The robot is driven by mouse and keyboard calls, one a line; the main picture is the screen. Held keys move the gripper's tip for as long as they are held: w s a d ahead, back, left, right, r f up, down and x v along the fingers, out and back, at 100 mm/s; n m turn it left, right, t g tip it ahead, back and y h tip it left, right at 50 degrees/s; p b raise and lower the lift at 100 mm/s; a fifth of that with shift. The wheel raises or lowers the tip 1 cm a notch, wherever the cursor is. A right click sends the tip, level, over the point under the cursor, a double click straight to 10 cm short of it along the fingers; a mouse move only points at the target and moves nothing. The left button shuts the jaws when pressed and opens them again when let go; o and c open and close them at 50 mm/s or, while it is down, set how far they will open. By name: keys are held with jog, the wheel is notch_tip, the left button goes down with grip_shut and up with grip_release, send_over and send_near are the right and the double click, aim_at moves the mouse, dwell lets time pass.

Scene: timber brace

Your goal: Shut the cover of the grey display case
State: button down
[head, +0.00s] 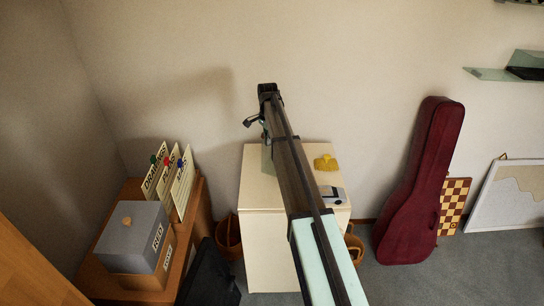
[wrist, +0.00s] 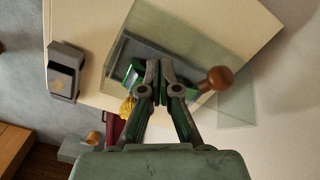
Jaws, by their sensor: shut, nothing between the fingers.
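The display case with its grey floor (wrist: 146,49) and clear glass walls shows in the wrist view, on the cream cabinet top. A round wooden knob (wrist: 216,78) sits by a glass panel (wrist: 238,102) that sticks out past the cabinet edge; the cover looks open. Something green (wrist: 125,70) shows inside the case, partly behind my fingers. My gripper (wrist: 159,68) is shut and empty, in front of the case in this view; I cannot tell whether it touches the glass.
The cream cabinet (head: 262,225) also holds a yellow object (head: 325,163) and a small grey device (head: 332,194). A red instrument case (head: 422,180) leans right; a glass shelf (head: 490,74) is on the wall.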

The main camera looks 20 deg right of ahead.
jog(key=shift+s+d+r, duration=0.2)
jog(key=shift+d, duration=0.7)
jog(key=shift+s+d+r, duration=0.15)
jog(key=shift+s+d, duration=0.1)
jog(key=shift+d, duration=0.5)
jog(key=shift+s+d+r+p, duration=0.1)
jog(key=shift+s+d+p, duration=0.15)
jog(key=shift+d, duration=0.6)
dwell(0.4)
jog(key=shift+s+d, duration=0.2)
jog(key=shift+d, duration=0.5)
